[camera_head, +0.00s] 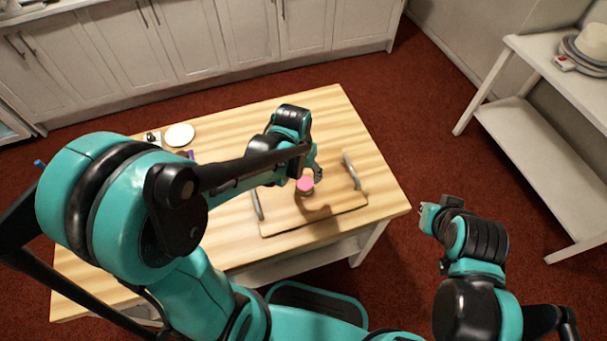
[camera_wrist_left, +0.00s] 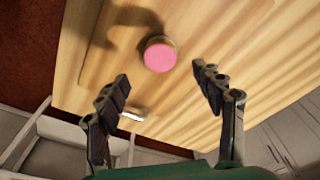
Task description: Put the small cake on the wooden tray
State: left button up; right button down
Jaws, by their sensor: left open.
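The small cake (camera_head: 305,184) has a round pink top and a brownish side. It appears to stand upright on the wooden tray (camera_head: 285,224), a flat board with two grey handles on the table. In the left wrist view the cake (camera_wrist_left: 159,57) lies just beyond my left fingertips, between their lines and apart from both. My left gripper (camera_wrist_left: 160,82) is open and empty; in the head view it is above and beside the cake, partly hidden by its own arm. My right gripper (camera_head: 430,212) is off the table's right edge, too small to read.
The wooden table (camera_head: 340,110) has clear room behind and right of the tray. A white plate (camera_head: 180,135) and a small dark-and-white item (camera_head: 152,138) are at its back left. A white shelf (camera_head: 535,140) stands at the right with stacked round items (camera_head: 590,45) on top.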

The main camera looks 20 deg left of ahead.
pick_arm(q)
jog(key=s+a+r+n+t, duration=0.1)
jog(key=s+a+r+t, duration=0.1)
jog(key=s+r, duration=0.2)
jog(key=s+a+r+n+t, duration=0.1)
jog(key=s+a+r+t, duration=0.1)
jog(key=s+r, duration=0.3)
notch_tip(320, 180, up, 4)
jog(key=shift+a+f+t+p, duration=0.15)
jog(key=shift+a+t+p, duration=0.1)
jog(key=shift+t+p, duration=0.35)
jog(key=shift+w, duration=0.1)
jog(key=shift+f+b, duration=0.85)
jog(key=shift+b, duration=0.15)
